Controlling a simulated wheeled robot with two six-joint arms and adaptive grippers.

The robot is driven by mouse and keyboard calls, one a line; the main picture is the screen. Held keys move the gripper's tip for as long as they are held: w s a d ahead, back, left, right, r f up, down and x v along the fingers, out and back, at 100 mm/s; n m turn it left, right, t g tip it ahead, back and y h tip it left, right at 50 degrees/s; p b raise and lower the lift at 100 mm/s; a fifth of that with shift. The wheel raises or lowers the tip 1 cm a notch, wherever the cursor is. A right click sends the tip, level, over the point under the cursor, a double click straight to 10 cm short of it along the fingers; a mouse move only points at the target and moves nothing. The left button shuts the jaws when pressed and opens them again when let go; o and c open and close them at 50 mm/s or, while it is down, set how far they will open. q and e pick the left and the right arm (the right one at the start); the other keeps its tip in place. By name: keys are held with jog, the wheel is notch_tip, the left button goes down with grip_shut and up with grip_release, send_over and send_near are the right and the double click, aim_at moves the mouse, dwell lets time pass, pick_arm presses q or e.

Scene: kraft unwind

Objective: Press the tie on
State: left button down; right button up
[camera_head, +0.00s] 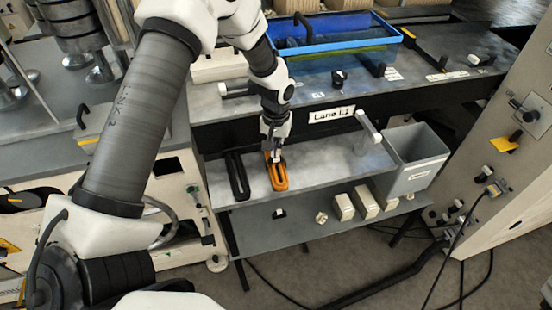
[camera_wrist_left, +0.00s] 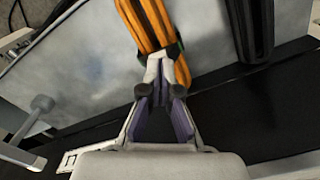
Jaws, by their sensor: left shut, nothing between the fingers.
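An orange looped bundle (camera_head: 279,178) lies on the grey shelf surface (camera_head: 325,165) in the head view. In the left wrist view the orange bundle (camera_wrist_left: 148,22) shows several parallel strands, with a dark band (camera_wrist_left: 143,53) across it right at my fingertips; this looks like the tie, but I cannot tell if it is fastened. My left gripper (camera_head: 275,154) points down over the far end of the bundle. In the left wrist view my left gripper (camera_wrist_left: 162,62) is shut with its tips at the band, holding nothing. Whether the tips touch it is unclear. My right gripper is not in view.
A black looped bundle (camera_head: 237,176) lies just left of the orange one. A grey bin (camera_head: 416,158) stands at the right, with small cream blocks (camera_head: 367,202) on the lower shelf. A blue-rimmed tray (camera_head: 335,45) is behind.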

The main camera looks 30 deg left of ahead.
pick_arm(q)
jog(key=shift+r+p, duration=2.35)
jog(key=shift+r, duration=0.85)
jog(key=shift+f, duration=0.1)
